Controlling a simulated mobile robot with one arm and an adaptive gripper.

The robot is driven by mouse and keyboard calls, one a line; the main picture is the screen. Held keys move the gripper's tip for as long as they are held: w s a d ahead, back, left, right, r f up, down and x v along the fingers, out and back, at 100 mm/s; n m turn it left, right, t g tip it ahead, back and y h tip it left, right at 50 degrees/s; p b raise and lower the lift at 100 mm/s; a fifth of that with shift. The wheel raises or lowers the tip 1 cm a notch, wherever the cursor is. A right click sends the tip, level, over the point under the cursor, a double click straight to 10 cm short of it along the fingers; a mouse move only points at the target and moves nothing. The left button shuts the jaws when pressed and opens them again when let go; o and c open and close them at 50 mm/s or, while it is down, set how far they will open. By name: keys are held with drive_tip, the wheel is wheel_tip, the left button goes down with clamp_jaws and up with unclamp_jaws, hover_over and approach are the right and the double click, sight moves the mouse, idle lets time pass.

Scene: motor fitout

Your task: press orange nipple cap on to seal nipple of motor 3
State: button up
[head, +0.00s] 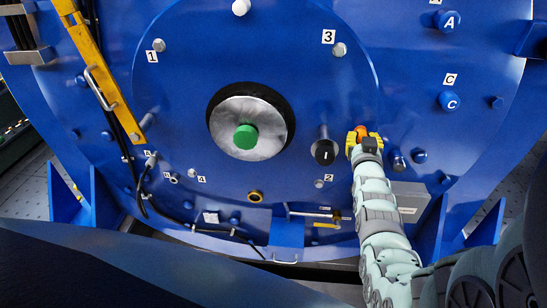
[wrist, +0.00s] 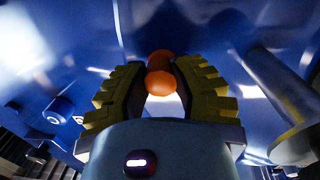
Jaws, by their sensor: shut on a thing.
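The orange cap (head: 361,130) is between the yellow fingers of my gripper (head: 362,140) in the head view, in front of the blue motor face (head: 300,80). In the wrist view, my gripper (wrist: 160,85) is shut on the orange cap (wrist: 159,60), which pokes out past the fingertips toward the blue surface. Whether the cap touches the motor or a nipple cannot be told. No seal nipple shows clearly at the cap; that spot is hidden by the cap and fingers.
A black round-ended handle (head: 323,151) sticks out just left of my gripper. Blue knobs (head: 398,160) and a grey box (head: 409,196) are to its right. A green-centred shaft end (head: 245,136) is mid-face. A label 3 (head: 328,36) is above, beside a bolt.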

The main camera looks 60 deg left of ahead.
drive_tip(key=o, duration=0.8)
drive_tip(key=shift+w+a, duration=0.1)
drive_tip(key=shift+o, duration=0.2)
drive_tip(key=v, duration=1.2)
idle(0.4)
